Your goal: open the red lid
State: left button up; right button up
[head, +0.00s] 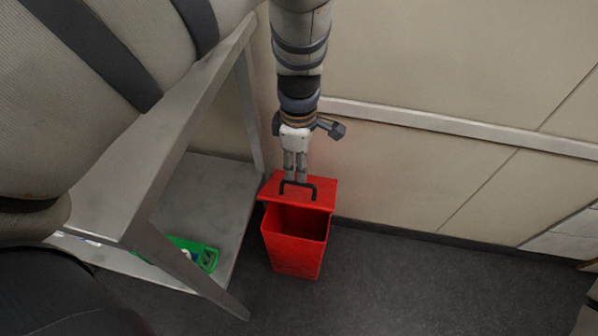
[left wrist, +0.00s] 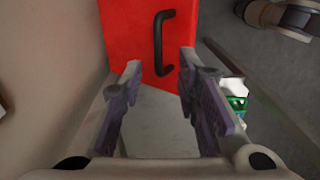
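A red bin (head: 295,257) stands on the floor against the wall, with the dark inside of its mouth showing. Its red lid (head: 324,190) is raised at the back of the mouth and carries a black handle (head: 299,184). My left gripper (head: 295,178) is at the lid's wall side, just behind the handle in the head view. In the left wrist view my gripper's fingers (left wrist: 161,62) are apart with nothing between them. The lid (left wrist: 131,40) and handle (left wrist: 163,43) show beyond the fingertips. Whether a finger touches the lid is unclear. My right gripper is not seen.
A grey metal table (head: 123,195) with a lower shelf (head: 205,190) stands left of the bin. A green tray (head: 205,256) with small items lies on that shelf. The wall with a pale rail (head: 450,124) is behind. Dark floor (head: 420,285) is clear to the right.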

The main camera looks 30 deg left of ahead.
pick_arm(q)
notch_tip(320, 180, down, 6)
jog(key=shift+r, duration=0.1)
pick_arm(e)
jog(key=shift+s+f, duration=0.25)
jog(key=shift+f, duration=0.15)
pick_arm(q)
grip_shut()
jog(key=shift+w+a, duration=0.1)
jog(key=shift+w, duration=0.05)
